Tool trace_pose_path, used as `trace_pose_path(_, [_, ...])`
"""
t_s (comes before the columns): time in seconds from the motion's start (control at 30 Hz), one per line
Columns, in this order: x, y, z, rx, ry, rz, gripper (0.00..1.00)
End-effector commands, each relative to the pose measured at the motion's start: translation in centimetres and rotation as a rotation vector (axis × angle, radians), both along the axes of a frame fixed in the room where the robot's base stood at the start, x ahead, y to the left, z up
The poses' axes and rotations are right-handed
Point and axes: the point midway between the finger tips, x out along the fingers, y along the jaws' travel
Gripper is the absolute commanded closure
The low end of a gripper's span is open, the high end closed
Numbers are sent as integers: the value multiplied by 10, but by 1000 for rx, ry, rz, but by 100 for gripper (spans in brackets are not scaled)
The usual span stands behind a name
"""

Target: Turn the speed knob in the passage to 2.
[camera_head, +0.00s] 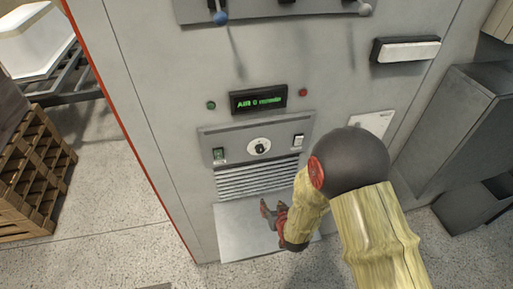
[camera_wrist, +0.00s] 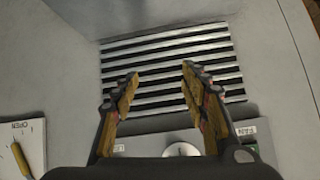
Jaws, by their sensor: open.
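The speed knob (camera_head: 259,147) is a dark knob on a white round dial in the middle of a grey control panel, above a slatted vent. Its setting is too small to read. My gripper (camera_head: 268,212) is low in front of the machine, below the vent in the picture and apart from the knob. In the wrist view my gripper (camera_wrist: 160,74) is open and empty, its fingers in front of the vent slats (camera_wrist: 170,45). A pale round dial (camera_wrist: 181,150), seemingly the knob's, shows at the bottom between the fingers, partly hidden by the gripper.
A green switch (camera_head: 218,154) and a white switch (camera_head: 298,140) flank the knob. A green-lit display (camera_head: 258,100) sits above. A plate marked OPEN with a yellow lever (camera_wrist: 22,160) is at lower left in the wrist view. Grey cabinets (camera_head: 455,120) stand right; wooden crates (camera_head: 35,180) stand left.

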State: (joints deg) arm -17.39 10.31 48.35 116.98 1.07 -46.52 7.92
Motion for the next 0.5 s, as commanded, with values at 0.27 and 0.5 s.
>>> trace_pose_path(0.27, [58, 16, 98, 182, -454, -27, 55])
trace_pose_path(0.5, [64, 17, 149, 260, -628, -33, 55])
